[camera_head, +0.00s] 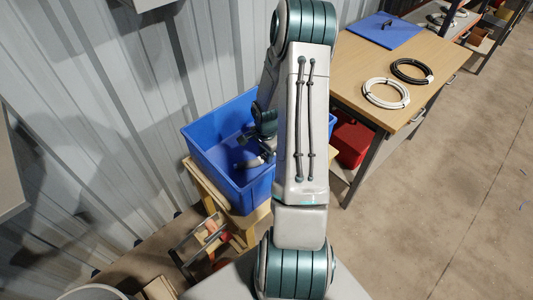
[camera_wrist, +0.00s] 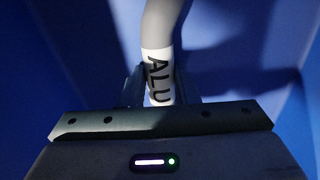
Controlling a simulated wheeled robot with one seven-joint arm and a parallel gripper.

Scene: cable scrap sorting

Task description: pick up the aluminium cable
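The aluminium cable (camera_wrist: 158,30) is a thick grey cable with a white label reading "ALU" (camera_wrist: 158,78). In the wrist view it runs from the top edge down to my gripper (camera_wrist: 160,92). The dark fingers stand close on both sides of the label. Shadow hides whether they touch it. In the head view my gripper (camera_head: 264,156) is down inside the blue bin (camera_head: 200,150), partly hidden by my arm. A short grey piece of the cable (camera_head: 248,164) shows beside it, low in the bin.
The bin stands on a wooden stand against a corrugated metal wall. To the right is a workbench (camera_head: 450,62) with a white cable coil (camera_head: 386,93), a black coil (camera_head: 412,71) and a blue mat (camera_head: 375,32). A red box (camera_head: 352,140) sits below it. Floor at the right is open.

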